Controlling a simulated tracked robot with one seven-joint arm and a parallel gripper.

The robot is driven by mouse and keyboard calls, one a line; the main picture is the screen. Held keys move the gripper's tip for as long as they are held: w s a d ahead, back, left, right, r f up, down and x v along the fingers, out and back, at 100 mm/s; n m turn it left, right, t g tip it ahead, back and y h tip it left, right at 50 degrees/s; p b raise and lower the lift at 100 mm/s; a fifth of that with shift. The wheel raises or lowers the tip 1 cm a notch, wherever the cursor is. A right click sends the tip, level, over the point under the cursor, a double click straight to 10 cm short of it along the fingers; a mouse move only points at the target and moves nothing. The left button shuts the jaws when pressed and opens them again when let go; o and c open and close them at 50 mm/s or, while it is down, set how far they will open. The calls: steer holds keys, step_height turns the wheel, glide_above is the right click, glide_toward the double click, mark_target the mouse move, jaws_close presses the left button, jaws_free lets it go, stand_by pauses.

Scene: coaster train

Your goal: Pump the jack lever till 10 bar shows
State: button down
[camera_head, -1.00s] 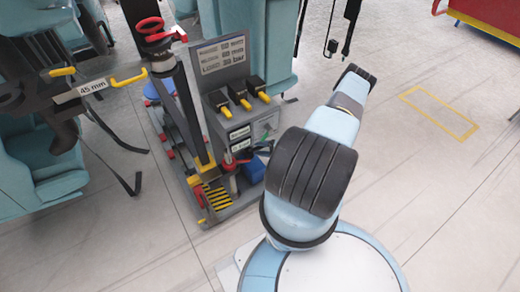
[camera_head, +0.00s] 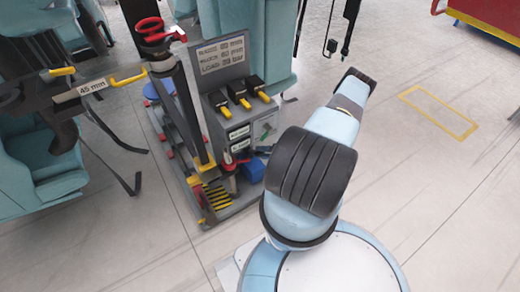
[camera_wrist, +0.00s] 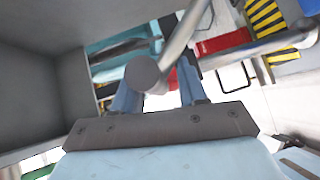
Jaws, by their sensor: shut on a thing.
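In the wrist view my gripper (camera_wrist: 160,78) has its two blue fingers on either side of a grey round bar, the jack lever (camera_wrist: 175,42). The bar's round end faces the camera and the bar runs up and right. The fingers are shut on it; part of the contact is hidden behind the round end. In the head view the jack unit (camera_head: 222,204) stands on the floor left of my arm, with a tall dark post and yellow-black stripes. My gripper cannot be made out clearly there. A sign board (camera_head: 221,54) shows mm and bar lines, its figures too blurred to trust.
A box with several yellow-handled switches (camera_head: 240,98) stands behind the jack. A black bracket marked 45 mm (camera_head: 89,87) and teal seats (camera_head: 45,165) are at the left. The floor between is open.

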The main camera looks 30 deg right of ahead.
steer(key=s+f, duration=0.1)
steer(key=f, duration=0.1)
steer(key=s+f, duration=0.1)
steer(key=shift+s+d+f, duration=0.1)
steer(key=shift+s+f, duration=0.2)
steer(key=shift+f, duration=0.05)
steer(key=c, duration=1.1)
jaws_free()
steer(key=shift+w, duration=0.1)
steer(key=o, duration=0.4)
steer(key=shift+o, duration=0.2)
steer(key=shift+s, duration=0.25)
steer(key=v, duration=1.3)
steer(key=shift+d, duration=0.3)
steer(key=shift+s, duration=0.15)
